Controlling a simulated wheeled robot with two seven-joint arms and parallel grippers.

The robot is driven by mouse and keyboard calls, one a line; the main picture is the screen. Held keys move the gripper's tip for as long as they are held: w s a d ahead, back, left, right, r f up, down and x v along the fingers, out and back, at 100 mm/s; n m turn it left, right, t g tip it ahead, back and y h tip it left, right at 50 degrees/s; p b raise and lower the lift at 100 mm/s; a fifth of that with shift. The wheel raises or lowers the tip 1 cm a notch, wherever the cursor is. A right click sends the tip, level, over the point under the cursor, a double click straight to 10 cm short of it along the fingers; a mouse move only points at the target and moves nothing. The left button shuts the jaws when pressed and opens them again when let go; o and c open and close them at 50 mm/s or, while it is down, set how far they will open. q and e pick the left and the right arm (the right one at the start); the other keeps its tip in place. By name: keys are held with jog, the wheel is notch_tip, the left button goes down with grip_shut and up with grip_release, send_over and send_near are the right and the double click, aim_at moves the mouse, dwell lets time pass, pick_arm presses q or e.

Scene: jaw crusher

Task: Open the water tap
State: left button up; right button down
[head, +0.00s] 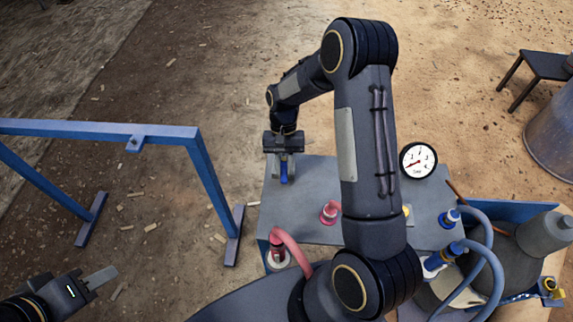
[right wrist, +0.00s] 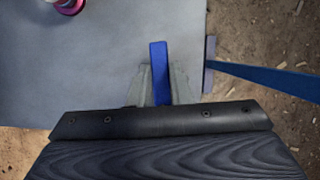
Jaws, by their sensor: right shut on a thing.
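A blue lever (head: 284,174), which looks like the tap's handle, stands at the back left corner of the grey table (head: 315,230). My right gripper (head: 284,166) reaches down over it and is shut on it. In the right wrist view the blue lever (right wrist: 159,72) sits between the two grey fingers of my right gripper (right wrist: 161,84). The tap's body is hidden. My left gripper (head: 101,277) is at the lower left, away from the table and empty; its fingers overlap in the view.
A blue metal frame (head: 110,131) stands on the ground left of the table. A pressure gauge (head: 418,161), a pink-red fitting (head: 329,212) and a red hose (head: 292,248) are at the table. Blue hoses (head: 487,245) and a grey bottle (head: 544,234) are at the right. My right arm hides the table's middle.

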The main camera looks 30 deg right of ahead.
aim_at(283, 162)
jog(key=shift+w+a+m, duration=0.15)
jog(key=shift+m, duration=0.35)
jog(key=shift+t, duration=0.3)
jog(key=c, duration=1.3)
grip_release()
jog(key=shift+r, duration=0.1)
jog(key=v, duration=0.7)
jog(key=shift+w+r, duration=0.15)
jog(key=shift+r, duration=0.1)
